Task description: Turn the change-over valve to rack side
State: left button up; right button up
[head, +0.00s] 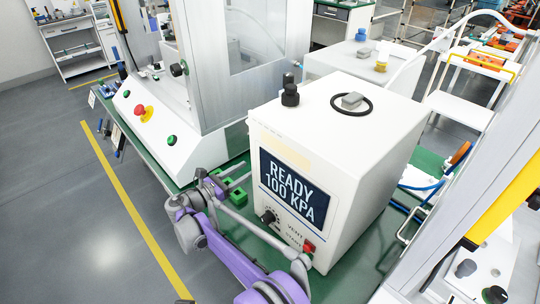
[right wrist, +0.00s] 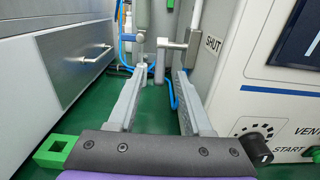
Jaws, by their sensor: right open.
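My right gripper (right wrist: 160,82) is open and empty in the right wrist view, its two grey fingers pointing forward. Beyond the fingertips, metal valve fittings with a lever-like part (right wrist: 172,45) stand by a grey panel marked SHUT (right wrist: 212,43). A thin upright metal rod (right wrist: 141,60) is to their left. I cannot tell whether the fingers touch any of these, nor which way the valve is set; no rack-side marking is legible. In the head view the right gripper (head: 217,183) is low between the two machines, and the valve is hidden. My left gripper is not in view.
A white box reading READY 100 KPA (head: 292,188) stands close right of the gripper, with a knob (right wrist: 255,145) near the right finger. A grey cabinet (right wrist: 60,55) is on the left. Blue hoses (right wrist: 172,95) run behind the fingers.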

jog(key=x, duration=0.9)
jog(key=shift+w+d, duration=0.15)
jog(key=shift+d, duration=0.1)
grip_shut()
